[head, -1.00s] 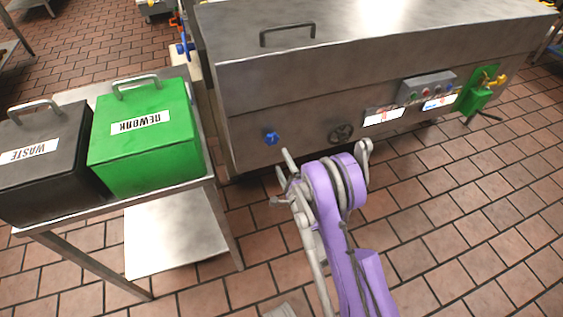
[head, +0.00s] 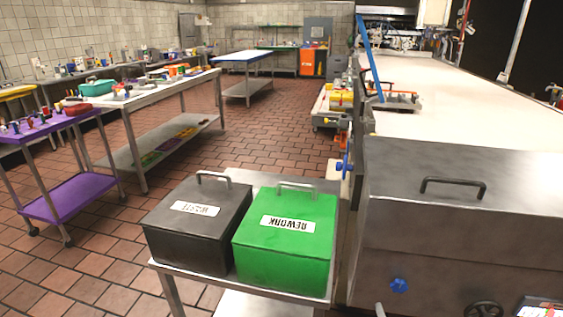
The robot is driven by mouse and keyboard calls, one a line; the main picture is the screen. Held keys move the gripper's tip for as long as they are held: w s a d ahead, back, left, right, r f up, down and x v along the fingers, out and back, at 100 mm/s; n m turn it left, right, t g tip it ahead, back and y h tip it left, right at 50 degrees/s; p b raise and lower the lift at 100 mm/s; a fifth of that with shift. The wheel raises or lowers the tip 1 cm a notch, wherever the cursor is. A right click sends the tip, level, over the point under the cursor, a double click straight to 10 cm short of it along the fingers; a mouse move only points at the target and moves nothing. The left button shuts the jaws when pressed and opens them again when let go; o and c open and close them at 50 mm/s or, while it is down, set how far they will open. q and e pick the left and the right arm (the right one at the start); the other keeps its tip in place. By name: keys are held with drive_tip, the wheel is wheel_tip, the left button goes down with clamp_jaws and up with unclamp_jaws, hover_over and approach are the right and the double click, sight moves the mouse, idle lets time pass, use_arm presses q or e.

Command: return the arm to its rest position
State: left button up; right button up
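Neither of my grippers shows clearly in the head view. Only a small pale tip pokes in at the bottom edge, in front of the steel machine, and I cannot tell which part of my arm it is. The rest of both arms is out of the picture.
A black WASTE bin (head: 197,228) and a green REWORK bin (head: 285,246) stand on a steel stand. The steel machine (head: 450,225) with a long pale belt (head: 450,100) fills the right. A purple cart (head: 85,194) and a worktable are at left. Tiled floor (head: 265,135) is open in the middle.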

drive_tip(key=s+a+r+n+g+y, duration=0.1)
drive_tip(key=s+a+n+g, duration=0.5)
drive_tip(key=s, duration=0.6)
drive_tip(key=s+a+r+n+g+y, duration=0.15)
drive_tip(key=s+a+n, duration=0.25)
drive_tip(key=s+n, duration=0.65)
use_arm(q)
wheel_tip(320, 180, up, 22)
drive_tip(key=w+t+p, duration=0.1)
drive_tip(key=p, duration=1.8)
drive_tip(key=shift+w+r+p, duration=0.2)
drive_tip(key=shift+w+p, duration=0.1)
drive_tip(key=shift+p, duration=0.05)
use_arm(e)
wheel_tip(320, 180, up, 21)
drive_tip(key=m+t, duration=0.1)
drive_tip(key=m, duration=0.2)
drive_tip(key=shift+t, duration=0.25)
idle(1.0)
